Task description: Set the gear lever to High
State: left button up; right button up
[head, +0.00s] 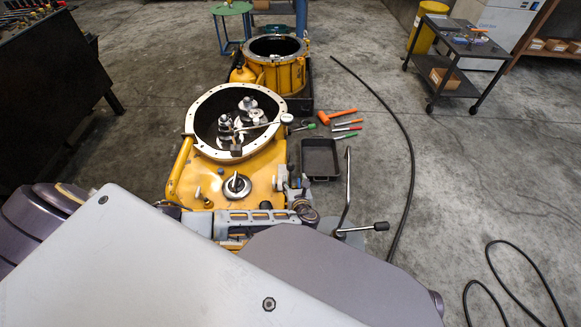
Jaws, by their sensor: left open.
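A bent metal lever stands at the right side of the yellow transmission housing (262,175). Its long bare rod (347,185) rises upright from a pivot near the housing's front right corner. A short arm with a black knob (380,226) points right from the same pivot. I cannot tell which part is the gear lever or which setting it is in. My left arm (150,260) fills the lower foreground and covers the front of the housing. My left gripper is open; its fingertips are largely hidden and I cannot make out contact with the lever. My right gripper is not in view.
A black tray (320,158) and several hand tools, including an orange hammer (337,116), lie right of the housing. A second yellow housing (275,65) stands behind. A black cable (405,130) curves over the floor. A cart (460,45) stands at back right. The right floor is mostly clear.

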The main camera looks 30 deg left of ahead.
aim_at(291, 168)
pick_arm(q)
jog(key=b+x, duration=0.4)
jog(key=x, duration=0.8)
jog(key=shift+d+f, duration=0.1)
jog(key=shift+w+a+f, duration=0.2)
jog(key=shift+w+a, duration=0.05)
jog(key=shift+w, duration=0.05)
jog(key=shift+w+a, duration=0.15)
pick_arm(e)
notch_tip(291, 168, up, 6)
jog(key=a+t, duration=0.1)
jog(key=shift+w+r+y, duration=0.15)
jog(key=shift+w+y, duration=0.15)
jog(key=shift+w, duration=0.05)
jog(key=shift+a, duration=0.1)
pick_arm(q)
grip_shut()
